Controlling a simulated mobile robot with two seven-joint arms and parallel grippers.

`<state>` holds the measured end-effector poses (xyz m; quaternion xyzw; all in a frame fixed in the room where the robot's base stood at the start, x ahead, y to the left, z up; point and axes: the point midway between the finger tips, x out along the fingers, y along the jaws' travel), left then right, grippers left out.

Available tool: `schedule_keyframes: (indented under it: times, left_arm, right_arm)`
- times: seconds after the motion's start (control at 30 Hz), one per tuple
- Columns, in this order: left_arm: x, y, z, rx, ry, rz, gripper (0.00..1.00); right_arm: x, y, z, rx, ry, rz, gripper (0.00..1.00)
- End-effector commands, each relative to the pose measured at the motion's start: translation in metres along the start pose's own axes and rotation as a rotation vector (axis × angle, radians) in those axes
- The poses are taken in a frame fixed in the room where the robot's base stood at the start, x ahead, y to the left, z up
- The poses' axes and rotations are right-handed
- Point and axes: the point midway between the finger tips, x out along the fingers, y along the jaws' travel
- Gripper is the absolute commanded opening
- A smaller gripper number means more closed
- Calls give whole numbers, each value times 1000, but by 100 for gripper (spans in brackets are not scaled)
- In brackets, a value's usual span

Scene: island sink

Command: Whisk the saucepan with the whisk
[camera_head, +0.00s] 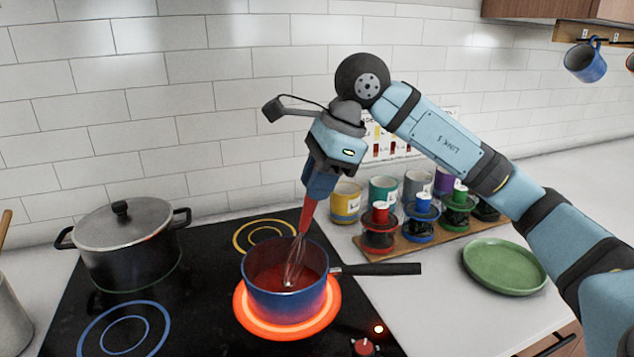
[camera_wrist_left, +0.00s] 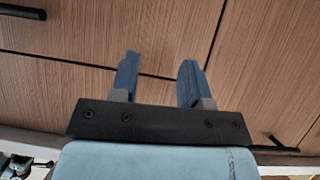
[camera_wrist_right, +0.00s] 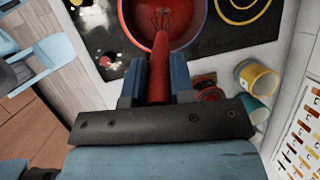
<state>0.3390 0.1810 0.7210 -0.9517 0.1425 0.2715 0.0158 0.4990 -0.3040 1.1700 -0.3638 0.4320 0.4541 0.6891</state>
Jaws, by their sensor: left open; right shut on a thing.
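The blue saucepan (camera_head: 284,305) with a black handle sits on a burner that glows orange, with red liquid inside. The whisk (camera_head: 303,225) has a red handle and wire loops, and it points down into the saucepan with the loops at the liquid. My right gripper (camera_head: 314,185) is above the saucepan, shut on the whisk's red handle. In the right wrist view the whisk (camera_wrist_right: 161,62) lies between the two fingers and its loops are over the red liquid in the saucepan (camera_wrist_right: 196,32). My left gripper (camera_wrist_left: 157,80) is open and empty, facing wooden cabinet fronts.
A lidded black pot (camera_head: 125,250) stands on the cooktop at left. A wooden rack with jars (camera_head: 380,232), several mugs (camera_head: 345,202) behind it and a green plate (camera_head: 503,266) are at right. The saucepan handle (camera_head: 385,269) points right. A red knob (camera_head: 364,347) is at the front.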

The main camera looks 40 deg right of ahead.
Motion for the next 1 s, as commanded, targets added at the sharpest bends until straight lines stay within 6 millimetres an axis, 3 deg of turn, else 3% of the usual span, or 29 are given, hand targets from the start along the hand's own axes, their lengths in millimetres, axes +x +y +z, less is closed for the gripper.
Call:
schedule_keyframes:
  times: [1.0]
  left_arm:
    - [-14,-1,-15,-47,-54,-8,43]
  right_arm:
    - [-76,-9,30,-1,0,0,0]
